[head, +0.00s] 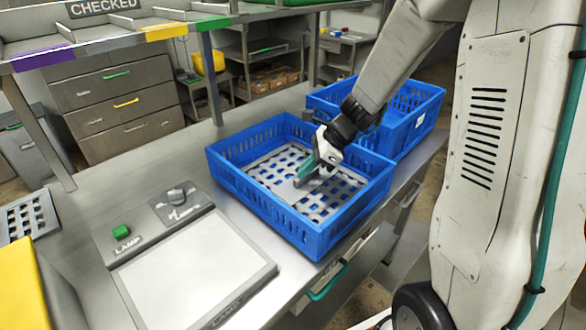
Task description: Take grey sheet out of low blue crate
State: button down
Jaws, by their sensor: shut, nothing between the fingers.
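The low blue crate (262,214) stands on the steel bench, nearer than a second blue crate. The grey sheet (274,160), pierced with rows of holes, lies inside the low crate and covers much of its floor. My gripper (303,180) reaches down into the low crate from the upper right, over the middle of the sheet. Its fingers are shut with nothing between them. Whether the fingertips touch the sheet cannot be told. My gripper and wrist hide part of the sheet and the crate's far right side.
The second blue crate (408,137) stands close behind on the right. A lamp panel (190,275) lies left of the low crate. Another grey holed sheet (28,217) and a yellow object (18,290) are at far left. A shelf marked CHECKED (102,8) overhangs the back.

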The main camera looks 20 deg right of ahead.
jog(key=shift+s+d+f, duration=0.25)
jog(key=shift+s+d, duration=0.05)
jog(key=shift+d, duration=0.15)
jog(key=shift+s+d+f, duration=0.2)
jog(key=shift+s+d, duration=0.1)
jog(key=shift+d, duration=0.15)
jog(key=shift+r, duration=0.15)
